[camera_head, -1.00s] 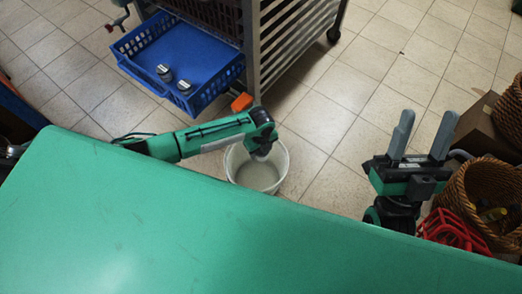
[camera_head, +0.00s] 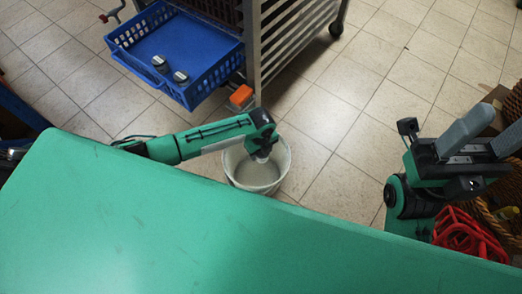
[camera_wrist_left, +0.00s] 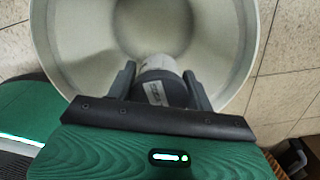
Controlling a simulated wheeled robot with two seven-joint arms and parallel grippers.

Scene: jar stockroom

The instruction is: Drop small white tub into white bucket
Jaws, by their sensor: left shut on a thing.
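The white bucket (camera_head: 285,170) stands on the tiled floor beyond the green table edge, and its round rim (camera_wrist_left: 258,30) fills much of the left wrist view. My left gripper (camera_head: 262,156) hangs over the bucket opening, pointing down.
A green table top (camera_head: 150,230) fills the foreground. An orange block (camera_head: 241,97) lies near the rack. Wicker baskets and a red basket (camera_head: 465,235) stand at the right.

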